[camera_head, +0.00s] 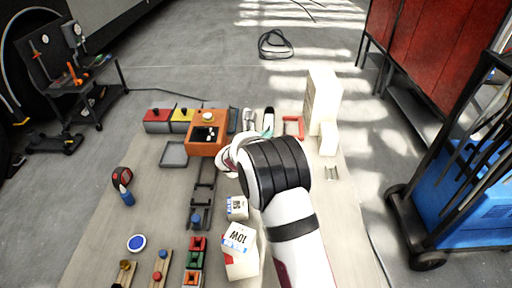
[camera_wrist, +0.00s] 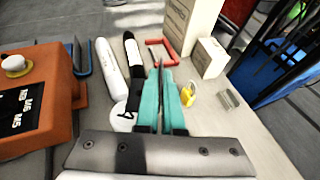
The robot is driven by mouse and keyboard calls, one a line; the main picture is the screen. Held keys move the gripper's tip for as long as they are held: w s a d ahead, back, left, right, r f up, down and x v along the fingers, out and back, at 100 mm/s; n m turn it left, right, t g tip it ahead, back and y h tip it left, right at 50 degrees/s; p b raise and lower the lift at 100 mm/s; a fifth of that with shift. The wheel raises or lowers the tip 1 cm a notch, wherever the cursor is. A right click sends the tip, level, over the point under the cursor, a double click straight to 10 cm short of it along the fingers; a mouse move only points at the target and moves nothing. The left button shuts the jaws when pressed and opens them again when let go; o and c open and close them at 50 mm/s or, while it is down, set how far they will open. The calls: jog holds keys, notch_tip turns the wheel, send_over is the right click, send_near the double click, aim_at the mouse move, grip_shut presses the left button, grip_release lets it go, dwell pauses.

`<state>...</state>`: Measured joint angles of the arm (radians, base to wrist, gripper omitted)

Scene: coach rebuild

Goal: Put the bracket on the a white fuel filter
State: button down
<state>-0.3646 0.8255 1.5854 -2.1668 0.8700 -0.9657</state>
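A red U-shaped piece (camera_wrist: 163,52), which looks like the bracket, lies flat on the table; the head view also shows it (camera_head: 293,127). A small grey channel-shaped piece (camera_wrist: 230,99) lies farther right; I cannot tell for certain which one is the bracket. A white cylinder (camera_wrist: 107,65), likely the white fuel filter, lies left of a black-and-white tube (camera_wrist: 133,56). My gripper (camera_wrist: 159,68) is over the table, its teal fingers close together and pointing towards the red piece. Nothing is clearly held; the fingers hide part of the table.
An orange box (camera_head: 208,131) with a knob stands left of my gripper. A tall cream box (camera_head: 322,98) and a smaller one (camera_head: 328,139) stand right. A yellow padlock (camera_wrist: 187,95) lies beside my fingers. White labelled boxes (camera_head: 239,250) stand nearer.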

jog(key=a+f, duration=0.1)
jog(key=w+a, duration=0.1)
jog(key=shift+a+f, duration=0.3)
jog(key=shift+f, duration=0.1)
jog(key=shift+a+f, duration=0.1)
jog(key=shift+f, duration=1.9)
jog(key=c, duration=1)
grip_release()
jog(key=shift+f, duration=0.15)
jog(key=shift+c, duration=0.2)
